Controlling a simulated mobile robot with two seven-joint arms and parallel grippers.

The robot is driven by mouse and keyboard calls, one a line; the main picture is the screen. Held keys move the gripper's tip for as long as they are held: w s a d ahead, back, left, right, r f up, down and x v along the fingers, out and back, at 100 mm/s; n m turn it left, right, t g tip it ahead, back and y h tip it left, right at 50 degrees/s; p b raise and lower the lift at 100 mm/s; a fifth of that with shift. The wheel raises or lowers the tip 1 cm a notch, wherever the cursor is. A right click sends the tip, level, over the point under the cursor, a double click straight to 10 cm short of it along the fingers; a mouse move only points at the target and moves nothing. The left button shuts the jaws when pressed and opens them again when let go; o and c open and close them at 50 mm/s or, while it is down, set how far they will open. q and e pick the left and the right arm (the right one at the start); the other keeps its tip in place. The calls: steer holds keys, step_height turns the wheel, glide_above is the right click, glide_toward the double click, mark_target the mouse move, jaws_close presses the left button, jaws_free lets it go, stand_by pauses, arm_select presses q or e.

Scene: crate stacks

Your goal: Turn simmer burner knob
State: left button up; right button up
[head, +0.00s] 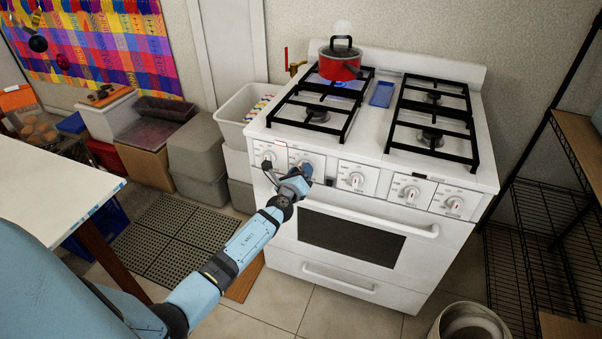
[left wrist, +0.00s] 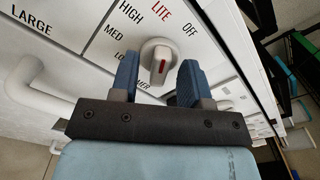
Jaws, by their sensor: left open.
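The white stove (head: 482,172) has a row of several white knobs along its front panel. My left gripper (head: 306,172) is at this panel, in front of the second knob from the left, and partly hides it. In the left wrist view, a white knob (left wrist: 155,57) with a red mark sits between the two blue fingers of my left gripper (left wrist: 157,78). The fingers are open, with a gap visible on each side of the knob. Printed around it are HIGH, LITE, OFF, MED and a partly hidden LOW. My right gripper is out of view.
A red pot (head: 338,70) stands on the back left burner, with a blue glow beneath it. The oven handle (head: 370,219) sticks out below the knobs. A wire shelf (head: 540,240) stands at right, a metal pot (head: 468,322) on the floor in front.

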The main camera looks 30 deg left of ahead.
arm_select(q)
jaws_close()
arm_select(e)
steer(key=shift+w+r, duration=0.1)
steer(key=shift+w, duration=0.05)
arm_select(q)
steer(key=shift+f, duration=0.1)
steer(key=shift+n+b, duration=1.8)
steer(key=shift+n, duration=1.5)
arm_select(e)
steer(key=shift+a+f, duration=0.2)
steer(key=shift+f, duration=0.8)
